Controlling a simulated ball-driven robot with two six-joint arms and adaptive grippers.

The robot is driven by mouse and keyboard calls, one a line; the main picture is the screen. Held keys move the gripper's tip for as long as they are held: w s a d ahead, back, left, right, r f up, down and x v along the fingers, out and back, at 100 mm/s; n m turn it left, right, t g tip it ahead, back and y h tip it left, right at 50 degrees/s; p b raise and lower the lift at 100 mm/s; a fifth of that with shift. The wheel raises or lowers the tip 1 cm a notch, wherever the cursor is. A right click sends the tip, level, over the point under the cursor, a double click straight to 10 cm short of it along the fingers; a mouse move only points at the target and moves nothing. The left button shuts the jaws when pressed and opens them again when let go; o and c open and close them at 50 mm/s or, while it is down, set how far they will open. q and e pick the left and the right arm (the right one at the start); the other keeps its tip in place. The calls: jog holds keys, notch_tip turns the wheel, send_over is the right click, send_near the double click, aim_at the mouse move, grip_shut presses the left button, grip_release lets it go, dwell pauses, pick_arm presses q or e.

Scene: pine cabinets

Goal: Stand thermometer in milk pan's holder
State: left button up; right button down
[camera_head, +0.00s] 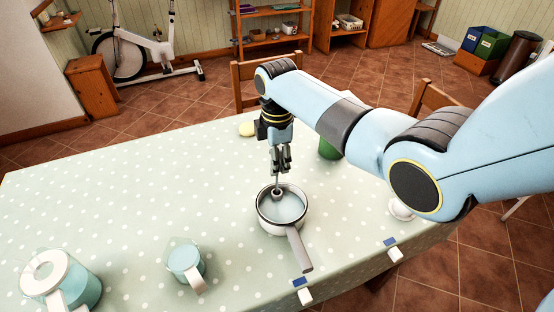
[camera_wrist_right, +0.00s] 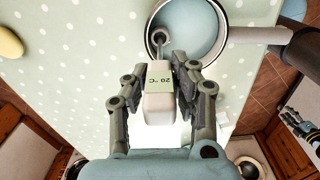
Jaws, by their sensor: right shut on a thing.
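The milk pan (camera_head: 262,215) stands on the table with its grey handle pointing to the front right. Its small round holder (camera_head: 277,193) sits at the pan's rim on the far side and also shows in the right wrist view (camera_wrist_right: 158,36). My right gripper (camera_head: 281,171) is just above the holder, shut on the white thermometer (camera_wrist_right: 160,101), whose label reads 20 °C. The thermometer is roughly upright, with its thin probe pointing down at the holder. The probe reaches the holder, but I cannot tell how deep its tip is.
A teal mug (camera_head: 184,261) and a teal pitcher (camera_head: 85,287) stand left of the pan. A green cup (camera_head: 328,149) and a yellow item (camera_head: 247,129) are behind it. Two white-and-blue items (camera_head: 303,292) (camera_head: 392,250) sit at the table's edge.

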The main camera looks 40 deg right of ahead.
jog(key=shift+f+b, duration=0.8)
jog(key=shift+f, duration=0.4)
jog(key=c, duration=1)
grip_release()
jog(key=shift+r, duration=0.15)
notch_tip(320, 180, up, 11)
jog(key=shift+r, duration=0.2)
jog(key=shift+r+p, duration=0.55)
jog(key=shift+r, duration=0.05)
notch_tip(320, 180, up, 3)
jog(key=p, duration=0.4)
jog(key=shift+r+p, duration=0.15)
jog(key=shift+p, duration=0.15)
